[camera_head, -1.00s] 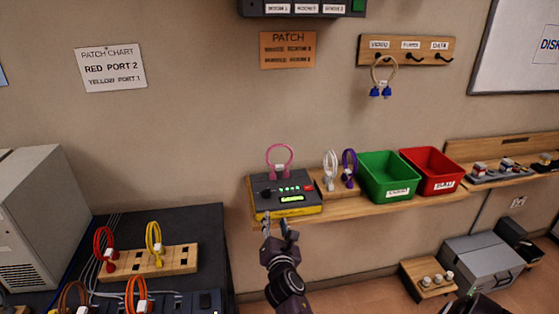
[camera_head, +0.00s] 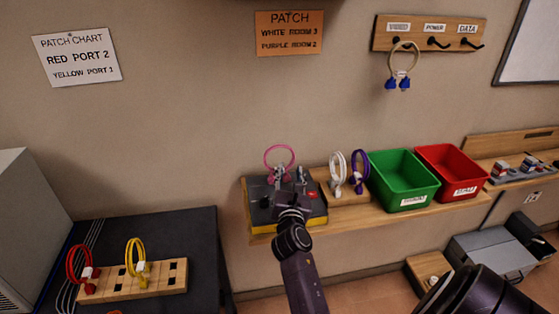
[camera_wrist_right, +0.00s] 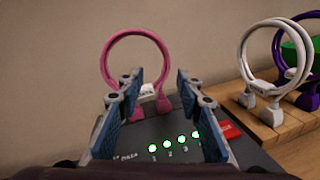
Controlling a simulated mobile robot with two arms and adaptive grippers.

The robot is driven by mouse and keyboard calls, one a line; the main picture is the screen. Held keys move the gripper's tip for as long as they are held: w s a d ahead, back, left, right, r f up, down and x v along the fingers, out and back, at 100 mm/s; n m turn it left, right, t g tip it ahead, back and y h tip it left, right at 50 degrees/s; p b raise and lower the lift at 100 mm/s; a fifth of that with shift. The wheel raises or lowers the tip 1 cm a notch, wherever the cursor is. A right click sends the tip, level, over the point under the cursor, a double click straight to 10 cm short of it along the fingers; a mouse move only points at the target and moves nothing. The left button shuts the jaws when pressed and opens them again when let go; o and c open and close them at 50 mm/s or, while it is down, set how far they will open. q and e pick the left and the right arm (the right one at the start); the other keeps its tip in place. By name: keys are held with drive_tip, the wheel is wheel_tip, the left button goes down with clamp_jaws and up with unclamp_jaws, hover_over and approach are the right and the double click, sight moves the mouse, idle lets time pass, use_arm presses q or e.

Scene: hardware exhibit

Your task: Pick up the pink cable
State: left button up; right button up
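The pink cable (camera_head: 279,147) stands as an upright loop with pink plugs on the dark-topped, yellow-sided device (camera_head: 312,219). It also shows in the right wrist view (camera_wrist_right: 137,33), with a white tag low on the loop. My right gripper (camera_head: 292,175) is over the device, in front of the cable. In the right wrist view my right gripper (camera_wrist_right: 160,85) is open, its two blue-padded fingers apart. The tag and part of the loop appear behind and between the fingers, toward the left one. I see no grip on the cable. My left gripper is not in view.
White (camera_head: 338,170) and purple (camera_head: 361,165) cables stand on a wooden block right of the device. Green (camera_head: 405,183) and red (camera_head: 452,169) bins follow along the shelf. Red and yellow cables stand in a wooden block (camera_head: 170,275) at lower left. The wall is close behind.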

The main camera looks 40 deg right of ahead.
sight(292, 162)
drive_tip(key=shift+w+d+r+p, duration=0.3)
drive_tip(key=shift+w+d+r, duration=0.1)
drive_tip(key=shift+w+d, duration=0.25)
drive_tip(key=w+d, duration=0.2)
drive_tip(key=d, duration=0.1)
drive_tip(key=shift+w+f, duration=0.15)
drive_tip(key=shift+f, duration=0.15)
drive_tip(key=shift+w+d, duration=0.1)
drive_tip(key=shift+w, duration=0.1)
clamp_jaws()
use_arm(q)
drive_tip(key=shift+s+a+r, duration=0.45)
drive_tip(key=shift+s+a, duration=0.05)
